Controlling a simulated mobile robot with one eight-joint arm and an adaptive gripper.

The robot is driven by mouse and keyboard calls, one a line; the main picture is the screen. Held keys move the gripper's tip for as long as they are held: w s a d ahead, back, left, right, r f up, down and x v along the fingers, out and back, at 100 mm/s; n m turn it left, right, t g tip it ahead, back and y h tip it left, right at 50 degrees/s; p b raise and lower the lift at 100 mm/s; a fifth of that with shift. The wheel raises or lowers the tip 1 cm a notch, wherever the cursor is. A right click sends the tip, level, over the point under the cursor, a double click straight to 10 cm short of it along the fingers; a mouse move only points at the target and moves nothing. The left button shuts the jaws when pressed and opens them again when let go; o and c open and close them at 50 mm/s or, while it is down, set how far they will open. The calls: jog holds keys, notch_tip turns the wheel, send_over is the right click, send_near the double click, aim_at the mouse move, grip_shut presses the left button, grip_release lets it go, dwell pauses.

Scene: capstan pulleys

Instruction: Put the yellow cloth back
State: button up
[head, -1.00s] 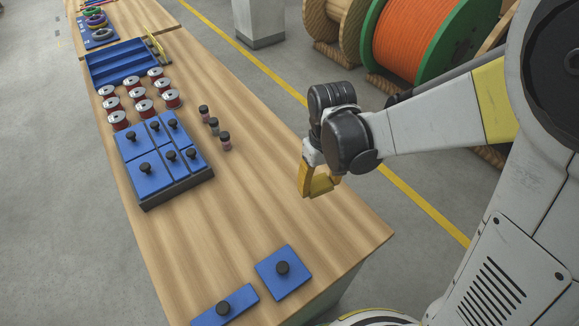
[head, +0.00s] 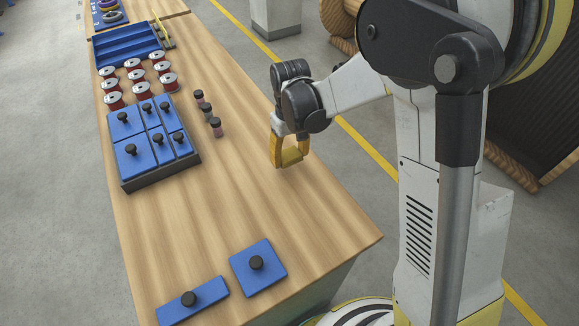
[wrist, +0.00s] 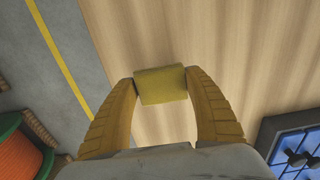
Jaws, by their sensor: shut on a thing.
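My gripper (head: 290,160) is over the right edge of the wooden table, with yellow fingers pointing down. In the wrist view, a small yellow block-like piece, the yellow cloth (wrist: 161,85), sits between the two fingertips, touching both. In the head view the yellow cloth (head: 291,157) shows as a yellow patch between the fingers and is hard to tell from them. Table wood shows beyond it in the wrist view, and it looks held above the surface.
A dark tray with blue lidded compartments (head: 150,138) is left of the gripper. Small dark-capped bottles (head: 208,113), red spools (head: 137,79) and an open blue tray (head: 128,48) stand further back. Two blue knobbed plates (head: 258,268) (head: 192,302) lie at the front. The table's middle is clear.

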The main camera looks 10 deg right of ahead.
aim_at(290, 169)
jog(key=shift+w+f, duration=0.2)
jog(key=shift+f+b, duration=1)
jog(key=shift+f, duration=0.85)
jog(key=shift+f, duration=0.1)
jog(key=shift+f, duration=0.15)
jog(key=o, duration=1.2)
